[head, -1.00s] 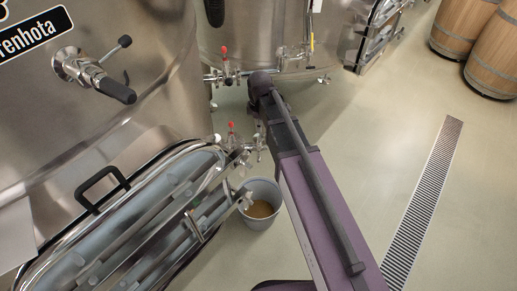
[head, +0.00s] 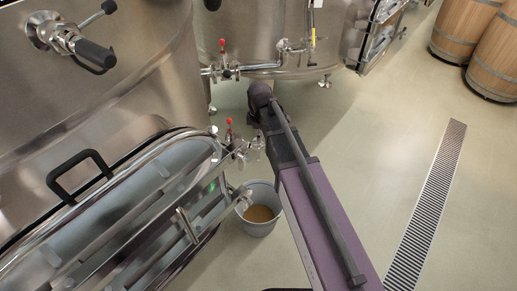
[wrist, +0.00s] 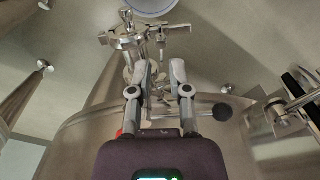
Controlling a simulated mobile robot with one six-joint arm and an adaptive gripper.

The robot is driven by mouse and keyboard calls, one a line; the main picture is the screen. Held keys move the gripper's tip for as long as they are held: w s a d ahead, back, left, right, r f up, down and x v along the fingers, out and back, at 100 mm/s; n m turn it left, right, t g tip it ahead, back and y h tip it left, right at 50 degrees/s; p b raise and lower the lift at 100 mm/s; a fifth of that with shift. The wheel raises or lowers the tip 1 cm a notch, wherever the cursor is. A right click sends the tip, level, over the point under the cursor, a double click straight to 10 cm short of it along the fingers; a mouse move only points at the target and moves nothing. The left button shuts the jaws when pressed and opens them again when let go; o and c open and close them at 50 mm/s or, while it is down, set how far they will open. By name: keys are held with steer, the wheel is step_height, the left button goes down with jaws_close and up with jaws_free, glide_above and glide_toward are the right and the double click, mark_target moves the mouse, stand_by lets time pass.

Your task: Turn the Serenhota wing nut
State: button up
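The steel vat on the left (head: 110,85) fills much of the head view; its name label is out of frame. A T-shaped metal bar (head: 187,225) sits on its lower hatch; I cannot tell whether it is the wing nut. In the wrist view my gripper (wrist: 161,70) is open, its two grey fingers apart. Metal fittings (wrist: 130,42) show beyond the fingertips. A rod with a black ball (wrist: 222,112) passes behind the right finger. I see nothing clearly held, and cannot identify the wing nut. In the head view the fingers are not distinguishable.
A grey bucket with brown liquid (head: 260,208) stands under the hatch outlet. Red-handled valves (head: 229,128) stick out near my arm. A second vat (head: 255,35) stands behind. Barrels (head: 465,28) stand at upper right. The floor around the drain grate (head: 425,210) is clear.

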mark_target(259, 149)
steer(key=shift+f+b, duration=2.25)
steer(key=shift+f, duration=0.3)
steer(key=shift+c, duration=0.2)
jaws_close()
